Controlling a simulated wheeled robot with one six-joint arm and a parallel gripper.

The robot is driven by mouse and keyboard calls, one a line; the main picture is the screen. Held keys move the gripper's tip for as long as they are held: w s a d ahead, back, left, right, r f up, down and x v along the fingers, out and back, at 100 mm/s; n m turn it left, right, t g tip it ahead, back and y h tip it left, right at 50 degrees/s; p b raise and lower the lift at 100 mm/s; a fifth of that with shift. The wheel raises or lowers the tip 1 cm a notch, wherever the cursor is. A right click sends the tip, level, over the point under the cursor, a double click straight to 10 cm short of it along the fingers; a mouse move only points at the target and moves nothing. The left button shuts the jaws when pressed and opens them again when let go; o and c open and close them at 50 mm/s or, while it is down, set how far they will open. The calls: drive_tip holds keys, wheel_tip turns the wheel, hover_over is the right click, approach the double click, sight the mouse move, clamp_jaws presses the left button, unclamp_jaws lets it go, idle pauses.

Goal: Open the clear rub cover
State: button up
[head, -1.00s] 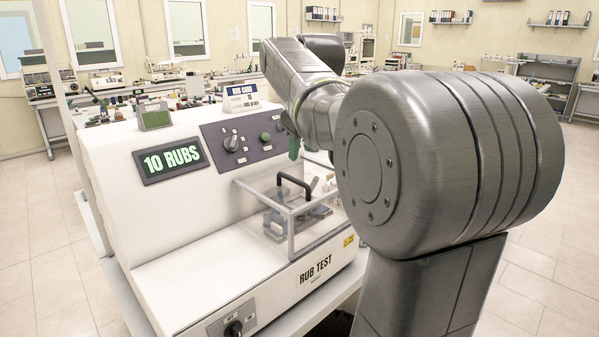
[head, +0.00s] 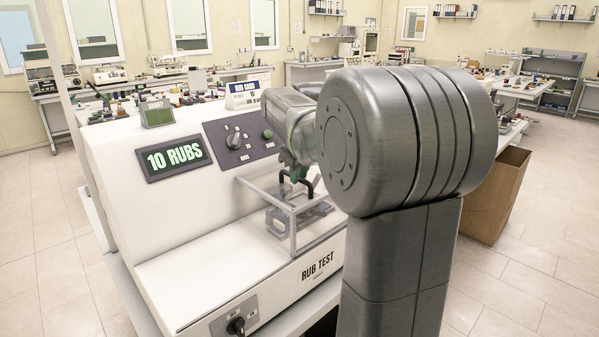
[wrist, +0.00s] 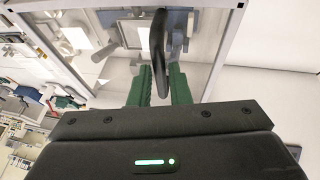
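The clear rub cover (head: 293,232) is a transparent box with pale edges, lying closed over the rub bed on the white rub test machine (head: 110,195). In the wrist view the cover's clear top and frame edge (wrist: 222,62) fill the upper part. Its black bar handle (head: 312,187) stands on top and shows end-on in the wrist view (wrist: 158,38). My gripper (head: 292,176) has green fingers and is at the handle. In the wrist view my gripper (wrist: 160,82) is open, with the handle's near end between the fingers. Contact with either finger is unclear.
The machine's panel with knob (head: 233,138) and green button rises just behind the cover. A "10 RUBS" display (head: 174,159) is lit at left. A card stand (head: 243,95) sits on top. A cardboard bin (head: 497,195) stands on the floor at right.

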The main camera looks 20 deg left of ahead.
clamp_jaws()
drive_tip(key=s+a+b, duration=0.1)
drive_tip(key=s+a, duration=0.4)
drive_tip(key=s, duration=0.7)
drive_tip(key=s+a+b, duration=0.1)
drive_tip(key=s+a, duration=0.4)
drive_tip(key=s, duration=0.7)
drive_tip(key=shift+s, duration=0.3)
drive_tip(key=shift+a, duration=0.1)
drive_tip(key=shift+o, duration=2.3)
unclamp_jaws()
drive_tip(key=shift+r, duration=0.1)
drive_tip(key=b+v, duration=0.1)
drive_tip(key=v, duration=1.2)
drive_tip(key=shift+r, duration=0.35)
